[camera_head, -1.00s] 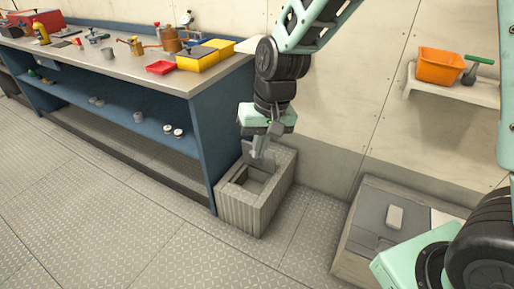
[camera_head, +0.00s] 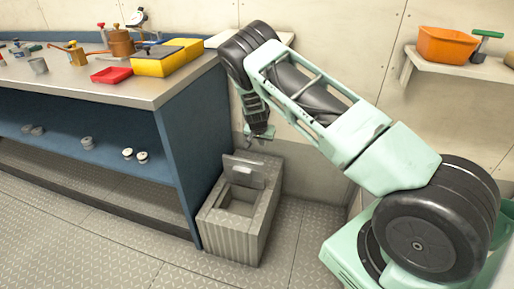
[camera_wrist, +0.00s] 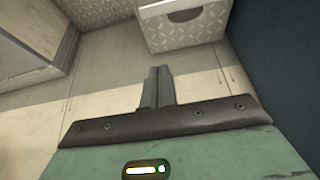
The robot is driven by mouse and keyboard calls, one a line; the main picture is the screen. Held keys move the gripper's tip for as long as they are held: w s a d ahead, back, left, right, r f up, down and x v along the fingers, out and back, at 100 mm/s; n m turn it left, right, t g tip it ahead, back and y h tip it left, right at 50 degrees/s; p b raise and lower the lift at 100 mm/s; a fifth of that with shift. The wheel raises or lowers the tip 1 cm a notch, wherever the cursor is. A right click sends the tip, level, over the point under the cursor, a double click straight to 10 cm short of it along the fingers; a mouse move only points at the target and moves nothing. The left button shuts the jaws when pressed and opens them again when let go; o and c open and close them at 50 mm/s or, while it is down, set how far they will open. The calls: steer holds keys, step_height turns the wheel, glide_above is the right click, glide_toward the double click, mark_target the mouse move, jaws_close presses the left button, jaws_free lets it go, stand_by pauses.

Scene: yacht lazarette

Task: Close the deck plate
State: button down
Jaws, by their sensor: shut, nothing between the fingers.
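The deck plate is a grey hinged lid (camera_head: 240,166) at the back of a ribbed grey box (camera_head: 228,236). The lid stands raised, leaning back, and a lighter tab shows on its front face. The square opening in the box's top is uncovered. My gripper (camera_head: 259,138) is above and behind the raised lid, near the wall; no contact with the lid shows. In the wrist view its two fingers (camera_wrist: 157,86) are together and empty. A pale box-like thing (camera_wrist: 188,36) is at the top there; I cannot tell for certain whether it is this box.
The blue workbench (camera_head: 185,150) stands close on the box's left. The wall is close behind, with a shelf (camera_head: 455,67) holding an orange bin (camera_head: 446,44) at the right. Tread-plate floor (camera_head: 110,245) in front of the box is clear.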

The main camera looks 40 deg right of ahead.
steer(key=shift+s+a+f, duration=0.1)
steer(key=shift+f, duration=1.9)
steer(key=shift+s+a+f, duration=0.1)
steer(key=shift+f, duration=1.85)
steer(key=shift+a+b, duration=0.15)
steer(key=shift+b, duration=0.2)
